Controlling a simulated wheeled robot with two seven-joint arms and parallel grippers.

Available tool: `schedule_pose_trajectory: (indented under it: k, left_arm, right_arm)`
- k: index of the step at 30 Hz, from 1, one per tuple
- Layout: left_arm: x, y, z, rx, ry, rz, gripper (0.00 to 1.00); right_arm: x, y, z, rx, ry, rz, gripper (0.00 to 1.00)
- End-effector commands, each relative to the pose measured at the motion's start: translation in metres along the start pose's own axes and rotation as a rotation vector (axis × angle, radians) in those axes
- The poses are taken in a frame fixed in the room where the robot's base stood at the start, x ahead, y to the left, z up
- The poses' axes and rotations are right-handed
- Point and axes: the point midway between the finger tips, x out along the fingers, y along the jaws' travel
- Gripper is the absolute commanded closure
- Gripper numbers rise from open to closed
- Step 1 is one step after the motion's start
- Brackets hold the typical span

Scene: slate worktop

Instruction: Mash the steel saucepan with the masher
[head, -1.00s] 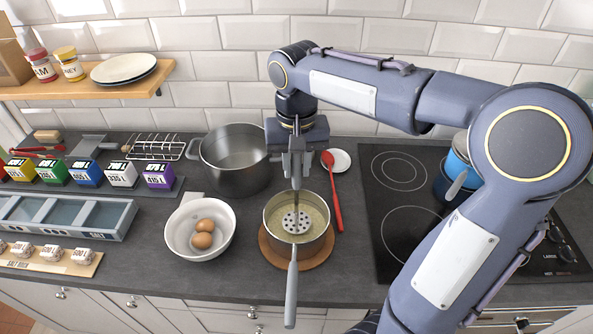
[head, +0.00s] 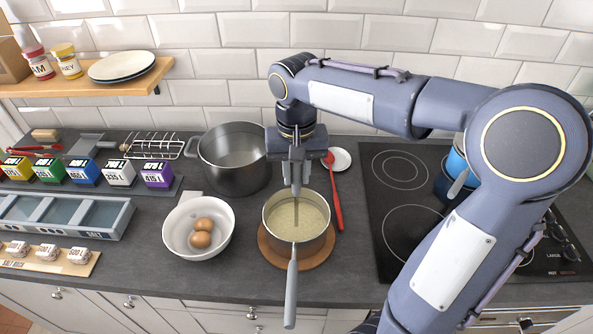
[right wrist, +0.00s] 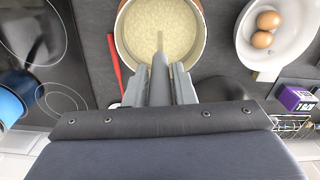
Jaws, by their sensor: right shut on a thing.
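The steel saucepan (head: 312,246) stands on a round wooden board, its handle pointing to the front. It holds pale, lumpy mash (head: 312,212). My right gripper (head: 296,184) is above the pan, shut on the masher (head: 296,222), whose thin shaft goes down into the mash. The masher's perforated head is hidden below the surface. In the right wrist view the masher's grey handle (right wrist: 160,85) sits between the fingers, and the saucepan (right wrist: 119,42) lies just beyond. My left gripper is not in view.
A white bowl with two eggs (head: 168,243) stands left of the pan, and a large steel pot (head: 226,178) behind it. A red spoon (head: 336,205) lies close on the right, beside the black hob (head: 400,195).

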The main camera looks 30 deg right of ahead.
Motion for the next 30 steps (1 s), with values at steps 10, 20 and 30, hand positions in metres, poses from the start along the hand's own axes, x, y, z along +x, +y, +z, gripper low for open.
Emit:
schedule_pose_trajectory:
  k: [10,20,30]
  left_arm:
    - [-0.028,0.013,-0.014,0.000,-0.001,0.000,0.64]
    - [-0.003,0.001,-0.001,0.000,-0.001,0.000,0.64]
    - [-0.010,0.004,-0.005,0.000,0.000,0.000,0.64]
  right_arm:
    - [-0.036,0.000,0.000,0.000,0.000,-0.001,1.00]
    - [0.004,0.000,0.000,-0.001,0.000,0.000,1.00]
    - [-0.001,0.000,0.000,0.000,0.001,0.000,1.00]
